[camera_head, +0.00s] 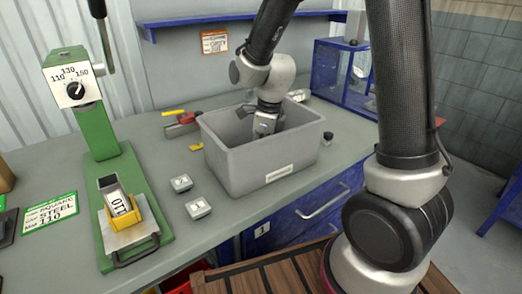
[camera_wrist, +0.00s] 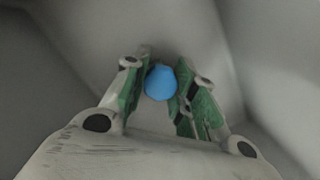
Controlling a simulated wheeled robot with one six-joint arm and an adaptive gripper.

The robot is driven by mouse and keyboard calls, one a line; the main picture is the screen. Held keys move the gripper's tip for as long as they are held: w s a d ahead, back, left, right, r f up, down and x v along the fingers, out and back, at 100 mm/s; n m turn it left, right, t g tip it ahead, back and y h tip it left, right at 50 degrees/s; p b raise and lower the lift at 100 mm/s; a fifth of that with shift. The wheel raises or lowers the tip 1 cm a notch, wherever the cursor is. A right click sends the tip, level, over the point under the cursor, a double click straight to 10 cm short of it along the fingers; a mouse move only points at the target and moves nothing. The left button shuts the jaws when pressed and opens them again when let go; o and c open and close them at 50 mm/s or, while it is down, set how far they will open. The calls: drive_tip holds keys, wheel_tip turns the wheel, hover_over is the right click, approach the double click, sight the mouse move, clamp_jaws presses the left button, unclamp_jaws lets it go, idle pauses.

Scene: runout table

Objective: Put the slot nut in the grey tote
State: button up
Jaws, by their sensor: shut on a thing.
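The grey tote (camera_head: 240,172) stands on the bench in the head view. My gripper (camera_head: 266,124) reaches down into it from above, and its fingertips are hidden by the tote's wall there. In the wrist view my gripper (camera_wrist: 163,72) is shut on a blue rounded piece (camera_wrist: 160,83), held between the green-lined fingers. The piece is seen nearly end-on, so I cannot tell from its shape that it is the slot nut. Plain grey tote walls (camera_wrist: 190,22) surround the fingers. I cannot tell whether the piece touches the tote floor.
A green press-like stand (camera_head: 107,140) with a yellow holder (camera_head: 120,217) is at the left. Two small square pieces (camera_head: 181,183) (camera_head: 198,208) lie left of the tote. A blue-framed case (camera_head: 340,75) stands back right.

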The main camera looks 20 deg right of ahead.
drive_tip(key=shift+f, duration=0.1)
drive_tip(key=o, duration=1)
drive_tip(key=shift+o, duration=0.2)
wheel_tip(320, 180, up, 12)
drive_tip(key=s+d, duration=0.1)
drive_tip(key=d, duration=0.1)
drive_tip(key=s+d+r+n+t, duration=0.1)
drive_tip(key=s+d+r+n, duration=0.2)
drive_tip(key=s+d+n, duration=0.3)
drive_tip(key=s+d+r+n+t+h, duration=0.1)
drive_tip(key=s+d+r+n+t, duration=0.1)
drive_tip(key=s+d+r+n, duration=0.2)
drive_tip(key=shift+s+d+r+n+h, duration=0.3)
drive_tip(key=shift+s+d+n, duration=1.5)
drive_tip(key=shift+s+n, duration=3.9)
drive_tip(key=w+n, duration=0.2)
drive_tip(key=shift+w+n, duration=0.4)
